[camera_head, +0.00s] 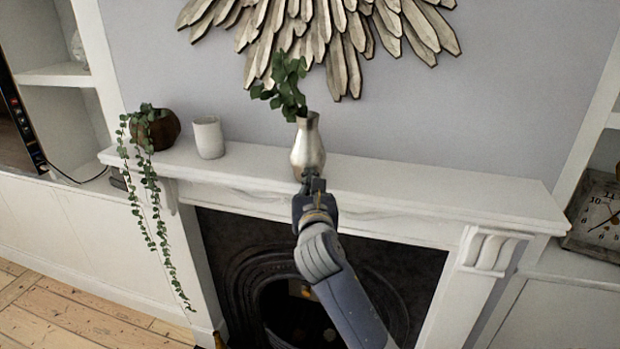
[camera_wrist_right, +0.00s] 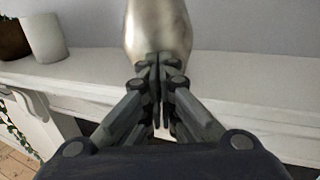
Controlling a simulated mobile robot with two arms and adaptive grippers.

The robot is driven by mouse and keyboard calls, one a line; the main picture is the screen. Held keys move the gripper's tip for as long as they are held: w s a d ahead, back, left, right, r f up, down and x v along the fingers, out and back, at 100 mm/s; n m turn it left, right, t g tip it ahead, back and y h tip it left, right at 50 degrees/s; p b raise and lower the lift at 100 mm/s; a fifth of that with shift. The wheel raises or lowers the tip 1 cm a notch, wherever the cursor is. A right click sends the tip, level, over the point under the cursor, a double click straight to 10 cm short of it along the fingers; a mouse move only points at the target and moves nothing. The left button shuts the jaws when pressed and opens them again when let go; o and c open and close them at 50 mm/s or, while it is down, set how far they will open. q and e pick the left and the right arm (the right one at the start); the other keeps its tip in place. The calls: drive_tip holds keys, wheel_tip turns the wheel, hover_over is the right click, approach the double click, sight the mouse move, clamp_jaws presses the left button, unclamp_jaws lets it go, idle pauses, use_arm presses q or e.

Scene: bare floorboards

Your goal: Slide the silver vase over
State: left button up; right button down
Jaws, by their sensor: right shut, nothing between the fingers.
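The silver vase (camera_head: 308,146) stands upright on the white mantel shelf (camera_head: 430,195), with green leafy stems (camera_head: 286,88) in its neck. My right gripper (camera_head: 314,180) is shut and empty, right in front of the vase's lower body. In the right wrist view the vase (camera_wrist_right: 160,30) rises just beyond the closed fingertips (camera_wrist_right: 158,62). The fingertips overlap the vase's base in the picture; I cannot tell whether they touch it. My left gripper is in neither view.
A white cup (camera_head: 208,138) and a brown pot (camera_head: 158,130) with a trailing plant stand left of the vase. The shelf right of the vase is clear. A sunburst decoration (camera_head: 340,40) hangs above. A dark fireplace (camera_head: 270,265) is below. A clock (camera_head: 597,215) stands at the far right.

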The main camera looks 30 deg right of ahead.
drive_tip(key=shift+w+d, duration=0.1)
drive_tip(key=shift+w, duration=0.05)
drive_tip(key=p+x, duration=0.3)
drive_tip(key=x, duration=0.1)
drive_tip(key=shift+r, duration=0.2)
drive_tip(key=shift+w+d+f, duration=0.25)
drive_tip(key=shift+w+d, duration=0.05)
drive_tip(key=shift+w, duration=0.15)
